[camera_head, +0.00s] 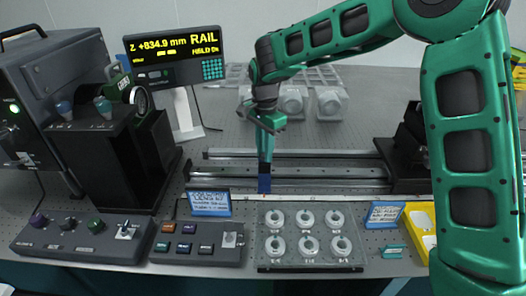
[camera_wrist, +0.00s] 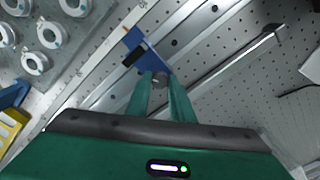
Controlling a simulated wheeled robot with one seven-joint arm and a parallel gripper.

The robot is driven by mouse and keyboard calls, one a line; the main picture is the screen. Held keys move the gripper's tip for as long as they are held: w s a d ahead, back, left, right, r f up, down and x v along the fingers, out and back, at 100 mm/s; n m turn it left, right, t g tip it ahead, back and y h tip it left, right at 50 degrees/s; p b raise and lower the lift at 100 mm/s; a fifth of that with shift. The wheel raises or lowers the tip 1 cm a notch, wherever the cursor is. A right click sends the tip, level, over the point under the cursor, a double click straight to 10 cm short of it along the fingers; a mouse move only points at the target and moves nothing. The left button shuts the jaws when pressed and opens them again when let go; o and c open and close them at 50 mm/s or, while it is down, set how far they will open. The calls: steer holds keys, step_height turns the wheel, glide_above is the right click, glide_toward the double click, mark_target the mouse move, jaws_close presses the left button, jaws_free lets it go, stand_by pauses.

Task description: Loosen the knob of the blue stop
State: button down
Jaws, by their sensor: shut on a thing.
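The blue stop (camera_head: 264,184) sits at the front edge of the rail (camera_head: 310,172), below my arm's end in the head view. In the wrist view the blue stop (camera_wrist: 150,52) lies across the rail, with its dark knob (camera_wrist: 161,77) on the near side. My gripper (camera_wrist: 162,84) has its two green fingers closed on the knob, one on each side. In the head view my gripper (camera_head: 265,155) points down just above the stop, and the knob is hidden there.
A holder plate with several white rings (camera_head: 308,240) stands in front of the rail. A dark mount (camera_head: 405,150) sits on the rail's right end. Button boxes (camera_head: 200,243) stand at front left.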

steer(key=shift+w+r, duration=0.1)
steer(key=shift+w, duration=0.1)
steer(key=c, duration=1.6)
jaws_free()
steer(key=shift+o, duration=0.2)
steer(key=shift+s, duration=0.1)
step_height(320, 180, up, 11)
steer(key=shift+f, duration=0.2)
